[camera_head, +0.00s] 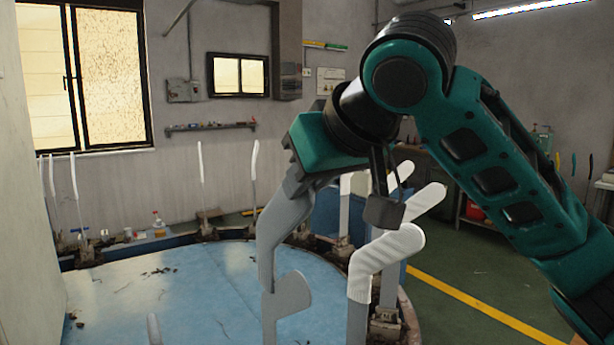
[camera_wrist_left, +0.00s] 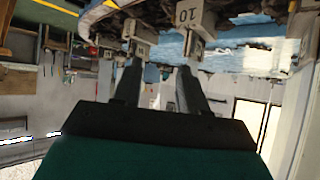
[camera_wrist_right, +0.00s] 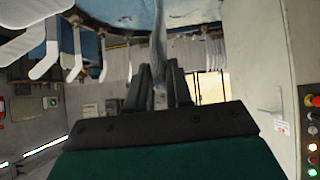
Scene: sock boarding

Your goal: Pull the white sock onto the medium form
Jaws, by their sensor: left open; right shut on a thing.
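My right gripper (camera_head: 299,176) is shut on the upper end of a long pale sock-like piece (camera_head: 283,222), which looks grey in the shade. It hangs down to a grey foot-shaped form (camera_head: 292,294) at the front of the carousel. I cannot tell whether its lower end is around the form or just in front of it. The right wrist view shows the piece (camera_wrist_right: 159,42) pinched between the fingers. A ribbed white sock (camera_head: 388,256) covers another form to the right. My left gripper (camera_wrist_left: 160,68) is open, seen only in the left wrist view, with nothing between its fingers.
The blue-topped round carousel (camera_head: 150,290) carries several upright forms on clamp blocks around its rim. A block marked 10 (camera_wrist_left: 187,15) is close to my left gripper. A pale panel (camera_head: 30,200) stands at the left. The green floor (camera_head: 450,315) at right is clear.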

